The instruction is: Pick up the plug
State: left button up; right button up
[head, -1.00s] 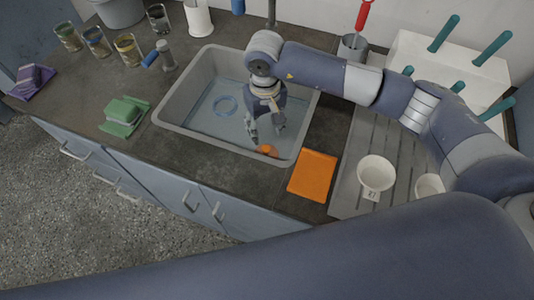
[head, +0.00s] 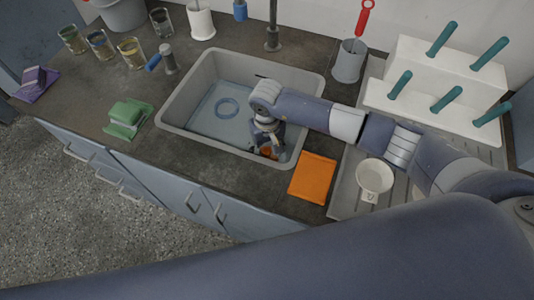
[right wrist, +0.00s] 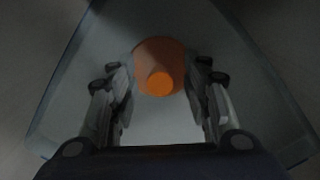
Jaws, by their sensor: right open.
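The orange plug (right wrist: 160,80) lies in the sink, a round disc with a raised knob. In the head view the plug (head: 266,152) shows at the sink's near right corner, partly hidden by my right gripper (head: 271,150). In the right wrist view my right gripper (right wrist: 163,95) is open, with one finger on each side of the plug. I cannot tell whether the fingers touch it. My left gripper is not in view.
The sink (head: 172,112) has walls close around the right gripper and a blue ring (head: 227,98) inside. An orange cloth (head: 313,177) lies right of the sink. A white cup (head: 374,176) stands on the drainboard.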

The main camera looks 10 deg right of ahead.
grip_shut()
